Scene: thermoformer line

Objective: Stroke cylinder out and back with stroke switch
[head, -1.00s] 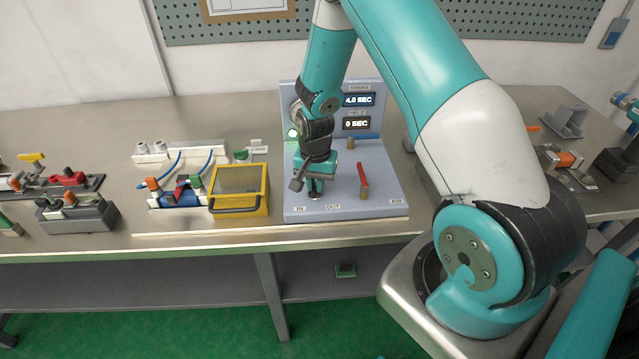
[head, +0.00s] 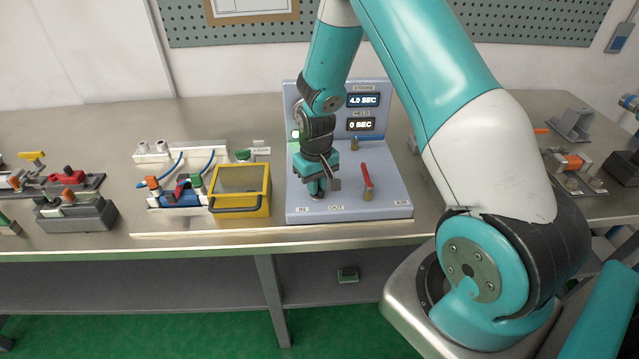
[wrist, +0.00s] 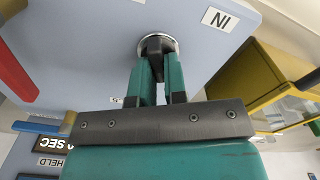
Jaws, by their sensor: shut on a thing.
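The blue-grey switch panel (head: 380,207) stands on the bench with labels IN, OUT and AIR along its front. My gripper (head: 316,190) reaches down at its front left. In the wrist view my gripper (wrist: 157,72) is shut on the dark knob of the stroke switch (wrist: 156,44), which sits in a round silver collar beside the IN label (wrist: 219,18). The stroke display (head: 363,100) reads 4.0 SEC and the held display (head: 360,124) reads 0 SEC. A green lamp (head: 295,134) shows beside my wrist. The cylinder cannot be clearly made out.
A red-handled air lever (head: 367,176) stands right of my gripper. A yellow-framed box (head: 264,200) with a clear lid is close on the left. Clamps and fixtures (head: 75,215) lie farther left. Bare bench lies along the front edge.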

